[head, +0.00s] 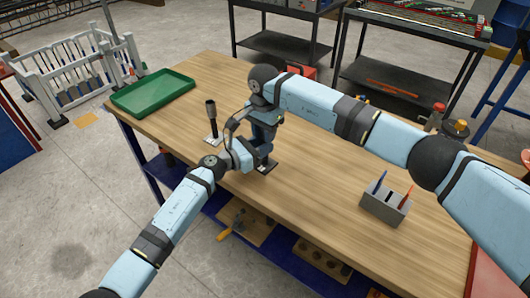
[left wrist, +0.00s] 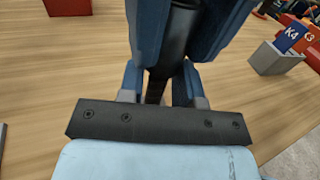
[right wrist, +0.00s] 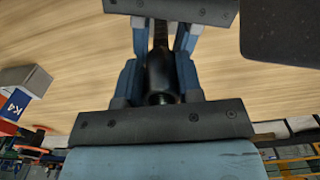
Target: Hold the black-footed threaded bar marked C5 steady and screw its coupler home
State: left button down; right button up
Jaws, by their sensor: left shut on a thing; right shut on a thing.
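The upright threaded bar stands on its dark foot (head: 266,165) on the bench; I cannot read a C5 mark. In the left wrist view the dark bar (left wrist: 156,88) runs between the blue fingers of my left gripper (left wrist: 162,82), which is shut on it. A black coupler (right wrist: 162,75) sits around the bar, with its open end facing the right wrist camera. My right gripper (right wrist: 160,80) is shut on the coupler, above my left gripper. In the head view both hands hide most of the bar. How far the coupler is threaded is hidden.
Another upright bar (head: 211,112) with a pale foot stands to the left. A green tray (head: 152,92) lies at the bench's left end. A grey holder (head: 385,208) with blue and red tags stands at the right. The wooden top (head: 310,170) between is largely clear.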

dwell(0.8)
jog(key=o, duration=1)
jog(key=shift+r, duration=2.3)
jog(key=shift+o, duration=0.3)
jog(key=o, duration=0.5)
